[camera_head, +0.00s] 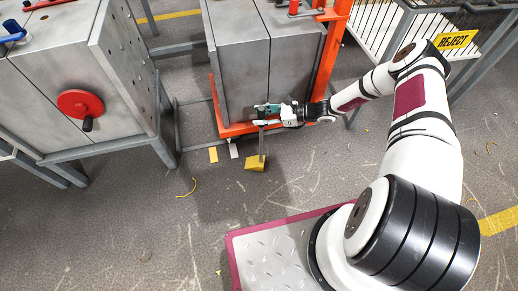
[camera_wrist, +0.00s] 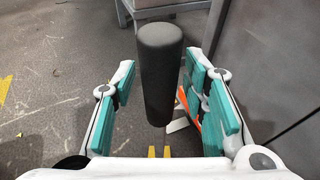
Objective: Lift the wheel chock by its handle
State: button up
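The yellow wheel chock (camera_head: 256,163) appears at floor level in the head view, below my gripper (camera_head: 268,111). Its thin upright rod (camera_head: 262,142) rises to the gripper. In the wrist view the dark, rounded handle grip (camera_wrist: 159,70) stands between the two teal-padded fingers of my gripper (camera_wrist: 160,80). The fingers are apart, with a visible gap on each side of the grip, so the gripper is open around it. Yellow parts of the chock (camera_wrist: 151,152) show below the handle; the rest is hidden by the handle and the gripper body.
A grey metal cabinet (camera_head: 240,65) on an orange frame (camera_head: 337,45) stands right behind my gripper. A grey machine with a red handwheel (camera_head: 80,103) is at left. A wire cage with a REJECT sign (camera_head: 455,40) is at upper right. The floor in front is mostly clear.

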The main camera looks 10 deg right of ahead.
jog(key=shift+c, duration=0.6)
grip_shut()
jog(key=shift+a+r, duration=0.1)
